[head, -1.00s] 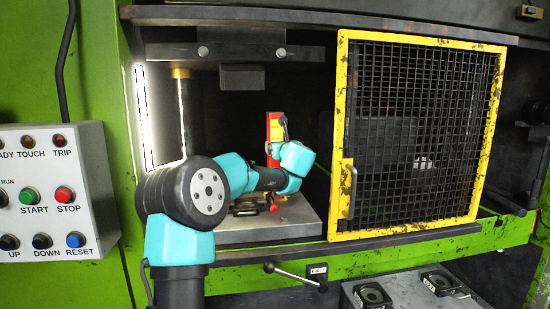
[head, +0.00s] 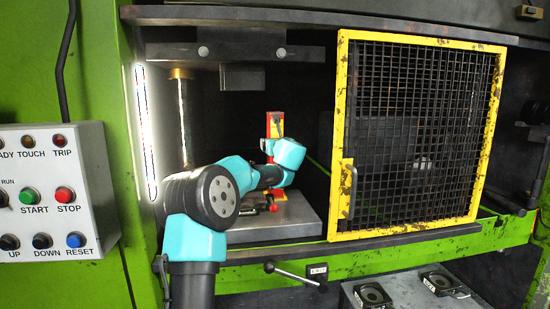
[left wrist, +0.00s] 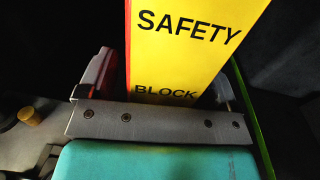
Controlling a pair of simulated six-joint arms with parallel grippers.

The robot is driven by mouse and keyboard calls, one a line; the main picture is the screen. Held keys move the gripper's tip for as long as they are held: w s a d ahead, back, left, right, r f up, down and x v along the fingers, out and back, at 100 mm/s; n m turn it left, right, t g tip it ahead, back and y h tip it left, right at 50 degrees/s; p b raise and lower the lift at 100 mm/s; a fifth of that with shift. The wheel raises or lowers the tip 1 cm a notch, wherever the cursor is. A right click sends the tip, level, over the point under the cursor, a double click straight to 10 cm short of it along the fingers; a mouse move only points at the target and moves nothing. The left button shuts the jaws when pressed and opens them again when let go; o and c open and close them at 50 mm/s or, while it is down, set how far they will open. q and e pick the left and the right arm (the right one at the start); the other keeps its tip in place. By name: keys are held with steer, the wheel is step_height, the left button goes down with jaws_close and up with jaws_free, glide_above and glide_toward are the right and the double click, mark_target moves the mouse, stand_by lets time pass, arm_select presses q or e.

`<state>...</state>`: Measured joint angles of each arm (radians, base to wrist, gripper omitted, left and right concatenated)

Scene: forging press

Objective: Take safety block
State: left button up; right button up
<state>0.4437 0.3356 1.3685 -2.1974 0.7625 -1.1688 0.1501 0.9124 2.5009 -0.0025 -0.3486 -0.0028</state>
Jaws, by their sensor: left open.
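The safety block (head: 275,122) stands upright inside the press, on the far part of the bed, red with a yellow side. In the left wrist view the yellow face of the safety block (left wrist: 190,45) fills the upper middle, with "SAFETY BLOCK" written on it. My left gripper (left wrist: 163,85) is open, with one finger on each side of the block; I cannot tell whether they touch it. In the head view my left gripper (head: 269,147) is at the block, partly hidden by its own wrist. My right gripper is not in view.
The upper die (head: 242,78) hangs above the bed (head: 300,215). A yellow mesh guard (head: 345,130) covers the right part of the opening. A bright post (head: 182,115) stands at the left. A control panel (head: 50,190) is at the far left. A lever (head: 290,275) sticks out below.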

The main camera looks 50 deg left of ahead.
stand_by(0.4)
arm_select(q)
jaws_close()
steer(key=shift+r, duration=0.1)
stand_by(0.7)
